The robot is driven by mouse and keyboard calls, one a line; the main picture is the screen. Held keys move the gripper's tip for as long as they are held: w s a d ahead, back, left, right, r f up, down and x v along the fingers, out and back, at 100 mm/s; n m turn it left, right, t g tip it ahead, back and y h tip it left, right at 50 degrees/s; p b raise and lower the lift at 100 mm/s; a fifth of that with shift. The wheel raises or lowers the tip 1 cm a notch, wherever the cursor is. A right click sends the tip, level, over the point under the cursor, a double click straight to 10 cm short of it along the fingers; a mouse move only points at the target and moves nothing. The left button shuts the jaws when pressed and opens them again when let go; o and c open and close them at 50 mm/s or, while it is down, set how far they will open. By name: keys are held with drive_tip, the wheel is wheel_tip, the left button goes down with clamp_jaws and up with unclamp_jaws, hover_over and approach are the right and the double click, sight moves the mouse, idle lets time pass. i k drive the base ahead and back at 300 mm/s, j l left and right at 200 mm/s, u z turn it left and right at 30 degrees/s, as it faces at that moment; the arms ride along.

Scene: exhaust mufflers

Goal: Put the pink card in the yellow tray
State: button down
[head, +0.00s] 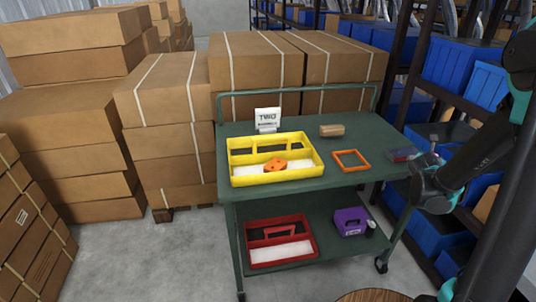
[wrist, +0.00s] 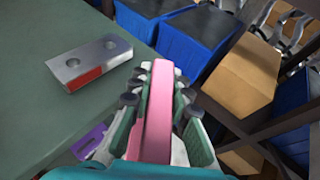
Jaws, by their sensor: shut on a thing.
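The pink card (wrist: 156,125) is seen edge-on in the wrist view, clamped between the fingers of my gripper (wrist: 157,88). In the head view my gripper (head: 426,163) is at the right edge of the green cart's top, and the card cannot be made out there. The yellow tray (head: 280,178) stands on the left part of the cart top, well to the left of my gripper. It has compartments at the back and a pale-floored front section, with an orange part (head: 274,166) in it.
A metal block with a red side (wrist: 88,62) lies close to my gripper on the cart top (head: 318,178). An orange frame (head: 351,168), a brown block (head: 332,131) and a white sign (head: 267,117) also stand there. The lower shelf holds a red tray (head: 281,267) and a purple box (head: 350,220).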

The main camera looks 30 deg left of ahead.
sight(272, 148)
drive_tip(key=k+j, duration=0.2)
drive_tip(key=j, duration=0.2)
drive_tip(key=k+j, duration=0.2)
drive_tip(key=j, duration=0.2)
drive_tip(key=k+j, duration=0.25)
drive_tip(key=j, duration=0.15)
drive_tip(key=k+j, duration=0.2)
drive_tip(key=j, duration=0.25)
